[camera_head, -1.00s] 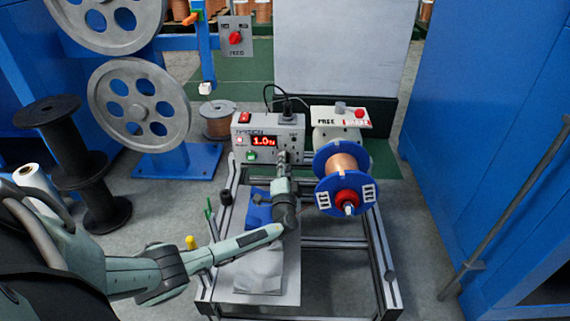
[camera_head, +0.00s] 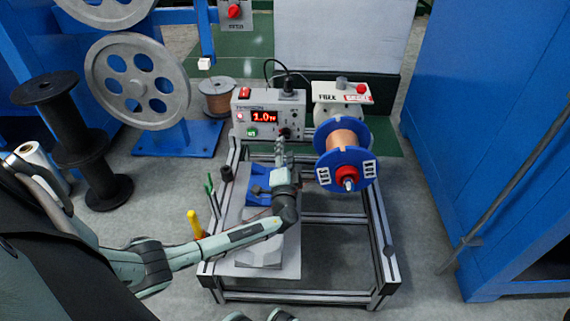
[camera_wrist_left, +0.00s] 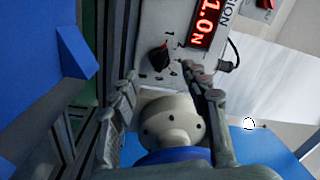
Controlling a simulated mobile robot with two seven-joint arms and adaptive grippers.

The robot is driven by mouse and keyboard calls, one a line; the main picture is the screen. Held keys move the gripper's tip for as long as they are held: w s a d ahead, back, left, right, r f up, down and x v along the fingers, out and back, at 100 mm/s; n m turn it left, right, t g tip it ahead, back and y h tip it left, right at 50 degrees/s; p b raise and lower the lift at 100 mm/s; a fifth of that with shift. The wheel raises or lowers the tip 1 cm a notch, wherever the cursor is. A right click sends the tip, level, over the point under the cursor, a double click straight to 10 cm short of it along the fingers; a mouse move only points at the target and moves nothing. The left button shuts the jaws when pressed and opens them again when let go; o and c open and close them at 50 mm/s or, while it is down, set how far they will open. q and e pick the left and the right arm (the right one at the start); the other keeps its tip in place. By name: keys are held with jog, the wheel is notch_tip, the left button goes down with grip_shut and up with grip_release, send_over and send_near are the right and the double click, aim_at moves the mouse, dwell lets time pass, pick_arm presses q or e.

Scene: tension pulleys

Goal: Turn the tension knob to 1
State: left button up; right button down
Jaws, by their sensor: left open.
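The tension box (camera_head: 268,112) is a grey unit with a red display (camera_head: 264,117) that reads 1.0 with a unit letter. Its black tension knob (camera_head: 284,131) sits at the lower right of the front panel. The knob (camera_wrist_left: 158,60) also shows in the left wrist view, beside the display (camera_wrist_left: 207,20). My left gripper (camera_head: 281,143) is open and empty, in front of and just below the knob. In the wrist view its two fingers (camera_wrist_left: 160,82) stand apart on either side of the line to the knob, short of it and not around it.
A copper wire spool with blue flanges (camera_head: 343,165) stands right of my left gripper. A blue part (camera_head: 257,190) lies on the frame below the box. A yellow-handled tool (camera_head: 195,224) stands left. A blue cabinet (camera_head: 490,150) bounds the right side.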

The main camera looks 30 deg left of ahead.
pick_arm(q)
jog(key=v, duration=0.7)
jog(key=shift+w, duration=0.1)
